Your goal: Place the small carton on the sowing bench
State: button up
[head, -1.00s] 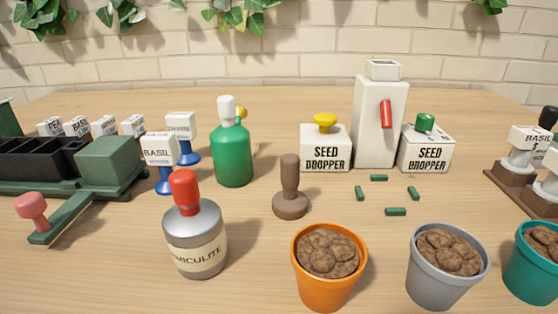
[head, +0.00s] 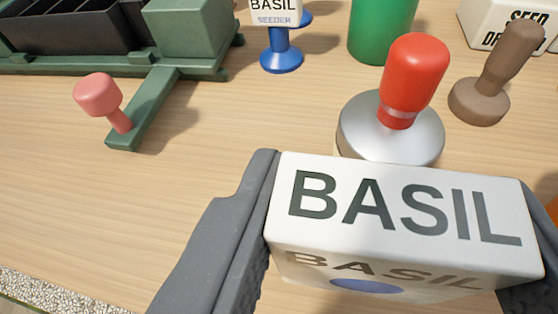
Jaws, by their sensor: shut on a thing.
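My gripper (head: 398,172) is shut on a small white carton (head: 405,205) lettered BASIL on its top and front, with a blue oval low on the front. Its grey fingers are on the carton's left and right sides. The wooden sowing bench (head: 210,195) spreads out beyond and to the left of the carton. I cannot tell whether the carton touches the bench, since its underside is hidden.
A silver canister with a red knob (head: 415,80) is just behind the carton and partly hidden by it. A brown stamp (head: 490,80) is right of it. A green lever with a pink knob (head: 98,95) is at left. Bare bench lies left of the gripper; gravel (head: 50,292) shows past the front edge.

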aim_at(339, 282)
jog(key=shift+w+a, duration=0.25)
jog(key=shift+w, duration=0.15)
jog(key=shift+w+f+b, duration=0.15)
jog(key=shift+f+b, duration=0.7)
jog(key=shift+f, duration=0.9)
jog(key=shift+f, duration=0.15)
jog(key=o, duration=1)
jog(key=shift+a+r, duration=0.1)
jog(key=shift+r, duration=0.15)
jog(key=p+v, duration=0.2)
jog(key=v, duration=1)
jog(key=shift+f, duration=0.2)
